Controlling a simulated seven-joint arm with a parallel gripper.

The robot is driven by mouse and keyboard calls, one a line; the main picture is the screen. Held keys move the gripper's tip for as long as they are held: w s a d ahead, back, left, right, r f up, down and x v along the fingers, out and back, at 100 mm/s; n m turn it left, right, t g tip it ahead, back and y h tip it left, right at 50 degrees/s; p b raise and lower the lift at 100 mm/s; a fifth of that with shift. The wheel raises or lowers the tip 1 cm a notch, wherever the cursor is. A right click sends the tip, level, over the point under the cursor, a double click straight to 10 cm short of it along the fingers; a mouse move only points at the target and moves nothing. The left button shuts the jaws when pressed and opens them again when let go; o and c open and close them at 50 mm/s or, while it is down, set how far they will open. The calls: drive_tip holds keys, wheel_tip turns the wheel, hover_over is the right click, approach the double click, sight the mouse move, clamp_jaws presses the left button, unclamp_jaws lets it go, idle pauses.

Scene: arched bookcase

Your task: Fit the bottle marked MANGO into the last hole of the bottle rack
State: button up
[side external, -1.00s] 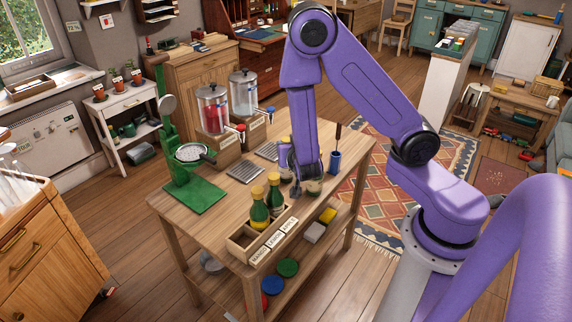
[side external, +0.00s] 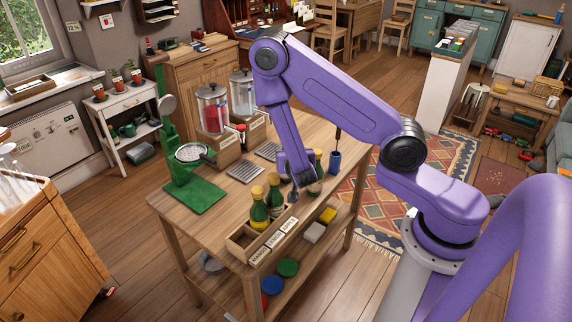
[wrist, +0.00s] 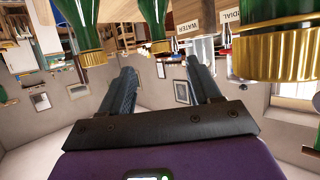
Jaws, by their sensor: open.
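The wooden bottle rack (side external: 240,246) stands at the table's near edge, with name labels on its front. The compartment at the left end looks empty. More bottles (side external: 318,163) stand behind my gripper, partly hidden. I cannot read which bottle is marked MANGO. Gold-capped green bottles appear there upside down, left (wrist: 90,45) and right (wrist: 275,52).
A green press (side external: 180,160) stands at the table's left, and two drink dispensers (side external: 212,108) stand behind. A blue cup (side external: 334,162) with a tall dark tool is to the right of my gripper.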

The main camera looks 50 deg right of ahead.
drive_tip(key=shift+x, duration=7.1)
drive_tip(key=shift+s, duration=0.1)
clamp_jaws()
